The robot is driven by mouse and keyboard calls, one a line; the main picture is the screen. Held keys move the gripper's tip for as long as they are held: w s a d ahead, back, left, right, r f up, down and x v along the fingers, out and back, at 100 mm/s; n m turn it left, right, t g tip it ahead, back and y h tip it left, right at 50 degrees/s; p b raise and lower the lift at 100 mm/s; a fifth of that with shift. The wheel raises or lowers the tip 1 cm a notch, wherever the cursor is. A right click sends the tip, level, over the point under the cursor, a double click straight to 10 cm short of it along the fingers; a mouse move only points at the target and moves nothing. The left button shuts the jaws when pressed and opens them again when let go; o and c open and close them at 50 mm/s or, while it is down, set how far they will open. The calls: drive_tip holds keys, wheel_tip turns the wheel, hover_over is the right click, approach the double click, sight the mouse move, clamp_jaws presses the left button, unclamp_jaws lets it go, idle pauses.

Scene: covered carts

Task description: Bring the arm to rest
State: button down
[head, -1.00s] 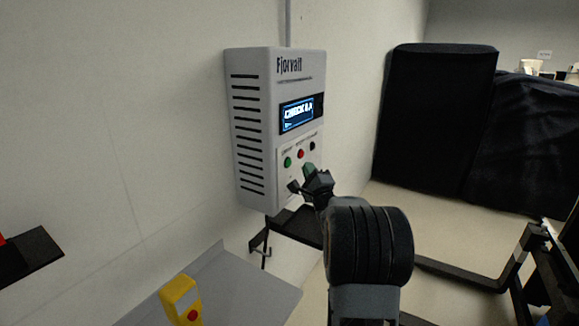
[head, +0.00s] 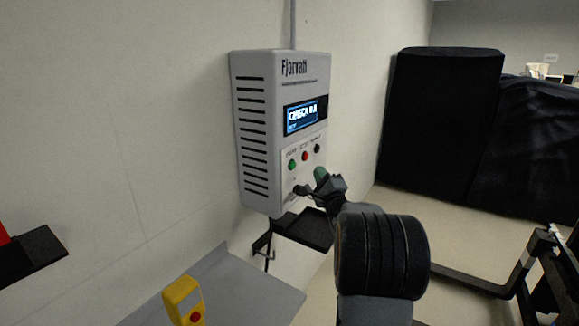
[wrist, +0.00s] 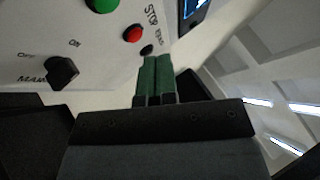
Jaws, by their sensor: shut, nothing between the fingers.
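My gripper (head: 320,176) is in front of the lower panel of a grey wall box marked Fjorvatt (head: 257,125). In the wrist view, my gripper (wrist: 156,62) has its green fingers together with nothing between them. The fingertips appear close to the panel near a small black button; I cannot tell whether they touch it. The panel carries a green button (head: 292,164), a red button (head: 305,156) and a black button (head: 317,148). A black knob (wrist: 63,72) with OFF and ON marks shows in the wrist view. The lit screen (head: 301,116) reads roughly "CHECK 0.A".
A grey surface (head: 262,290) with a yellow device (head: 183,297) lies below the box. A black tray or shelf (head: 306,231) is under it. Dark covered carts (head: 440,120) stand at the right. A black ledge (head: 30,258) is at the left.

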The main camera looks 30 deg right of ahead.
wheel_tip(320, 180, down, 12)
drive_tip(key=s+d+n+g+h, duration=0.25)
drive_tip(key=n+g, duration=0.35)
drive_tip(key=g, duration=0.3)
drive_tip(key=s+a+f+n+g+y, duration=0.2)
drive_tip(key=s+a+f+n+g, duration=0.2)
drive_tip(key=a+n, duration=0.1)
drive_tip(key=s+a+n+g+y, duration=0.1)
drive_tip(key=s+a+n, duration=0.3)
drive_tip(key=a, duration=0.4)
drive_tip(key=s+a+r+n+g+y, duration=0.1)
drive_tip(key=s+a+n+g+y, duration=0.1)
drive_tip(key=s+a+n, duration=0.2)
drive_tip(key=s+a+n+g+y, duration=0.2)
drive_tip(key=s+a+n, duration=0.3)
drive_tip(key=a, duration=0.8)
drive_tip(key=s, duration=0.3)
drive_tip(key=shift+s+a+r, duration=0.2)
drive_tip(key=shift+s+a, duration=0.15)
